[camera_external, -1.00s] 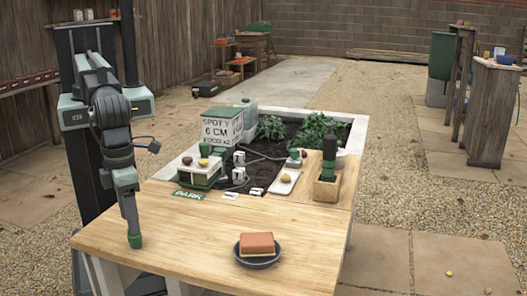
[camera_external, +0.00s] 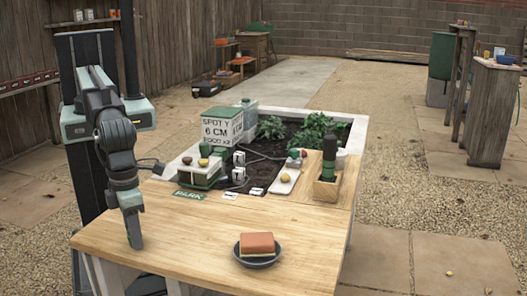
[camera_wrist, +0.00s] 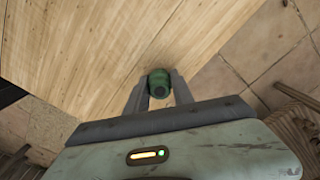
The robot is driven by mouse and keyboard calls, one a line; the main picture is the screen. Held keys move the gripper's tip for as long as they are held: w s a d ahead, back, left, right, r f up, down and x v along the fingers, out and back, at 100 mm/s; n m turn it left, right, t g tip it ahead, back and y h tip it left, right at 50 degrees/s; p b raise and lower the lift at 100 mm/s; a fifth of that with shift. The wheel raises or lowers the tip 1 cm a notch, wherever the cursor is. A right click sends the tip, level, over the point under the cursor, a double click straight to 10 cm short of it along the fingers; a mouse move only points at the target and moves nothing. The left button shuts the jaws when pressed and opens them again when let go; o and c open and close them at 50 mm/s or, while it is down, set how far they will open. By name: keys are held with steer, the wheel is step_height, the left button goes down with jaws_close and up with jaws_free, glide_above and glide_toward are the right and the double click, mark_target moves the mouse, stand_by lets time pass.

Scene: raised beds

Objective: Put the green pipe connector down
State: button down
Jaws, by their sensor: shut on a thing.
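The green pipe connector (camera_wrist: 159,83) shows in the wrist view as a short, dark-ended green piece between the two grey fingers of my gripper (camera_wrist: 160,92). The fingers are shut on it from both sides. Behind it is the light wooden tabletop (camera_external: 200,235), near the table's edge. In the external view my gripper (camera_external: 136,241) points down low over the table's left front part. The connector is hidden there by the fingers. I cannot tell whether it touches the wood.
A dark dish (camera_external: 257,261) with an orange-and-yellow sponge (camera_external: 257,244) sits to the right on the table. The wood between is clear.

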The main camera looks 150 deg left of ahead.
steer(key=shift+r+p, duration=0.5)
steer(key=shift+r, duration=0.05)
step_height(320, 180, up, 3)
steer(key=p, duration=0.3)
steer(key=shift+r, duration=0.1)
steer(key=s, duration=1)
steer(key=s+p, duration=0.1)
steer(key=s, duration=0.5)
steer(key=shift+d+r, duration=0.35)
